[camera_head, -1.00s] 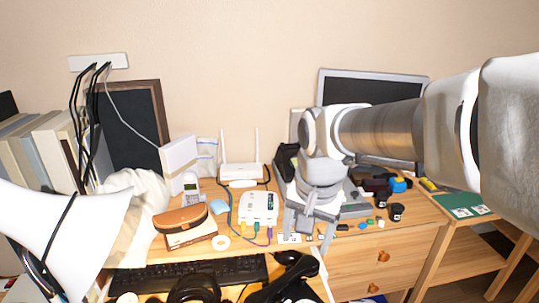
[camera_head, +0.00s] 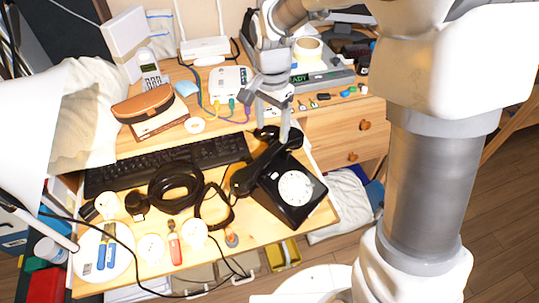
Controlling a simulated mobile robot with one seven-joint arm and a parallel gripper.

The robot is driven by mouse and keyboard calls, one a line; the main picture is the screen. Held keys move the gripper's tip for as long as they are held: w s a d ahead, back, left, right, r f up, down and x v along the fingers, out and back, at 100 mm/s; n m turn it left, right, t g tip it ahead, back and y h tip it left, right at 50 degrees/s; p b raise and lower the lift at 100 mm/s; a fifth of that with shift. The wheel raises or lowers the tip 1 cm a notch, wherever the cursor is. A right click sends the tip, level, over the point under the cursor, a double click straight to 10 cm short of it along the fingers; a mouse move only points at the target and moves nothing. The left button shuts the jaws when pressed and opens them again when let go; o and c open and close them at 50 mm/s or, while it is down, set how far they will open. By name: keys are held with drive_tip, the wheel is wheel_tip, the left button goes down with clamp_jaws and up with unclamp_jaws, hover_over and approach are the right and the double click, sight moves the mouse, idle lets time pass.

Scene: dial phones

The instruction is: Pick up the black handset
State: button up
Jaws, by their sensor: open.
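The black handset (camera_head: 258,166) lies across the cradle of a black dial phone (camera_head: 308,207) with a round white dial, near the right front corner of the desk. My gripper (camera_head: 272,130) is open and points down over the handset's far end. Its fingers stand on either side of that end in the picture. I cannot tell whether they touch it. Part of the handset's far end is hidden by the fingers.
A black keyboard (camera_head: 165,165), a coiled black cable (camera_head: 176,187) and a round white plate (camera_head: 103,254) lie left of the phone. A white router box (camera_head: 230,84) and a grey device (camera_head: 322,76) stand behind. Open floor (camera_head: 490,200) is at the right.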

sight(269, 153)
wheel_tip(269, 153, down, 6)
drive_tip(key=shift+r+b, duration=0.2)
drive_tip(key=shift+b, duration=0.4)
drive_tip(key=f, duration=0.1)
drive_tip(key=f+b, duration=0.1)
drive_tip(key=f, duration=0.1)
drive_tip(key=f+b, duration=0.1)
drive_tip(key=f, duration=0.1)
drive_tip(key=shift+w+a+f, duration=0.1)
drive_tip(key=shift+w+a, duration=0.15)
drive_tip(key=shift+w, duration=0.1)
drive_tip(key=shift+c, duration=0.2)
clamp_jaws()
